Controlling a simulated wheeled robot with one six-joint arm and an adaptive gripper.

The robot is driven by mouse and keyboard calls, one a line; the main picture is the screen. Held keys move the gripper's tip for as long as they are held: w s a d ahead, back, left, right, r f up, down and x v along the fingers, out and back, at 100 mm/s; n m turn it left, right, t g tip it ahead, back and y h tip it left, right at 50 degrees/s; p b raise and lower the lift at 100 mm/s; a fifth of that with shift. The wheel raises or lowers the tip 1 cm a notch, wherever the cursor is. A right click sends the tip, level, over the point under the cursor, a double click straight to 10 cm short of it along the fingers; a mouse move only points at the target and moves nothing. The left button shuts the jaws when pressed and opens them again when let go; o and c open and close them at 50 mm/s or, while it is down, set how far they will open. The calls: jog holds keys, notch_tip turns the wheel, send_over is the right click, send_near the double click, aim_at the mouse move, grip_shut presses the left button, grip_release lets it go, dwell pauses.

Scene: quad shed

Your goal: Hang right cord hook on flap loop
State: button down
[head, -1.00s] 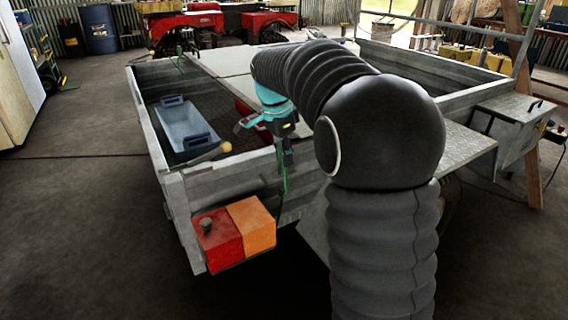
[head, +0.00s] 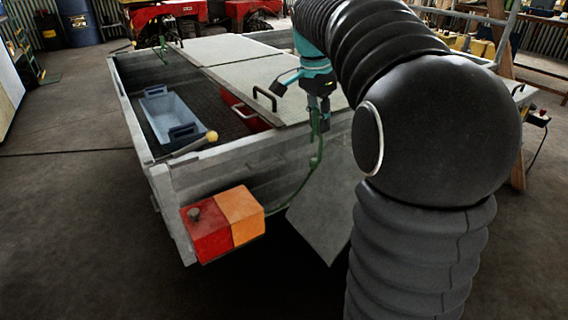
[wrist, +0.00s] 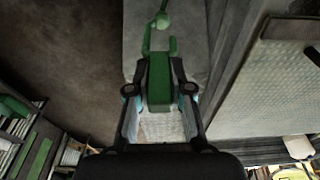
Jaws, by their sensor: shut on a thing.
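My gripper (head: 318,104) is shut on the green cord hook (wrist: 158,82), which sits between its two fingers in the wrist view. The hook's open U end points up in that view, with a green ball beyond it. In the head view the green cord (head: 317,150) hangs from under my gripper and curves down left toward the trailer's end wall. A black loop (head: 265,98) stands on the near edge of the pale flap (head: 250,72), left of my gripper and apart from the hook. A dark loop also shows at the wrist view's right edge (wrist: 312,56).
A grey-blue tray (head: 170,112) lies in the open trailer bed. A red and orange lamp box (head: 222,224) juts from the near corner. A yellow-knobbed lever (head: 211,136) lies by the end wall (head: 230,162). A plate (head: 322,222) slants below my gripper. Floor at left is clear.

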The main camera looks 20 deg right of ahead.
jog(key=w+a+f, duration=0.2)
jog(key=a, duration=0.1)
jog(key=w+a+f, duration=0.2)
jog(key=a, duration=0.1)
jog(key=w+a+f, duration=0.2)
jog(key=a+f, duration=0.1)
jog(key=shift+w+a, duration=0.2)
jog(key=shift+a, duration=0.2)
jog(key=shift+f, duration=2)
jog(key=c, duration=1.1)
grip_release()
jog(key=shift+o, duration=0.2)
notch_tip(320, 180, up, 14)
jog(key=a+p, duration=0.1)
jog(key=a, duration=0.1)
jog(key=shift+s+f, duration=0.15)
jog(key=shift+s, duration=0.15)
